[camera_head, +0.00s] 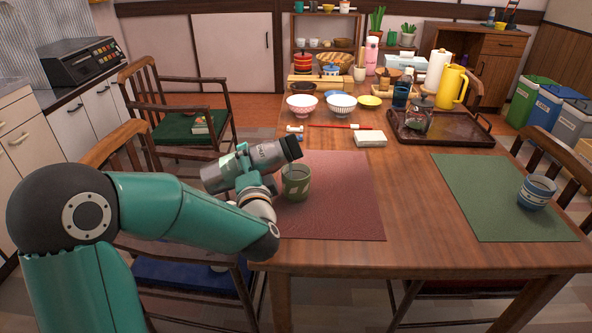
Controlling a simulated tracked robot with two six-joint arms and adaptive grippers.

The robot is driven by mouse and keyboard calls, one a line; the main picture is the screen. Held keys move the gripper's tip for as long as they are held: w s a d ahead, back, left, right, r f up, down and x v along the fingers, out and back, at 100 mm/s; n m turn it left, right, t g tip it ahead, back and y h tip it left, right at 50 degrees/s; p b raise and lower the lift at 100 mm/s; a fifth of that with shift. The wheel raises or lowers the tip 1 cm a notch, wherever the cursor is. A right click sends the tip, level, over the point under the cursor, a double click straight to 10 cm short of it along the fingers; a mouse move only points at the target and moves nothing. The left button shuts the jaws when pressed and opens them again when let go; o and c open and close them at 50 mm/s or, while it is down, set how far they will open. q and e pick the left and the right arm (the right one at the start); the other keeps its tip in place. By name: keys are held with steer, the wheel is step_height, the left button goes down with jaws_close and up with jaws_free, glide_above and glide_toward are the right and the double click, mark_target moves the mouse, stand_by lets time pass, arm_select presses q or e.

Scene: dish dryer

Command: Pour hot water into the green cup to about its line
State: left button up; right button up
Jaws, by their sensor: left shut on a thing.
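The green cup (297,185) stands upright on the dark red mat (345,195) at the near left of the table, with pale marks on its side. My left gripper (248,168) is shut on a silver-grey flask (268,156) with a black top. The flask lies almost level, its black end raised slightly to the right, above and just behind the cup's rim in the picture. I cannot tell whether any water is flowing, nor the level inside the cup. My right gripper is out of view.
A blue cup (537,191) stands on the green mat (500,195) at right. Behind are a white block (370,138), bowls (341,105), a brown tray (470,130) with a glass pot (418,117), and a yellow jug (451,87). Bare table lies between the mats.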

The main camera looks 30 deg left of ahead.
arm_select(q)
steer(key=shift+w+d+r+m+p, duration=0.2)
steer(key=shift+r+m+p, duration=0.4)
steer(key=shift+p, duration=0.3)
stand_by(1.8)
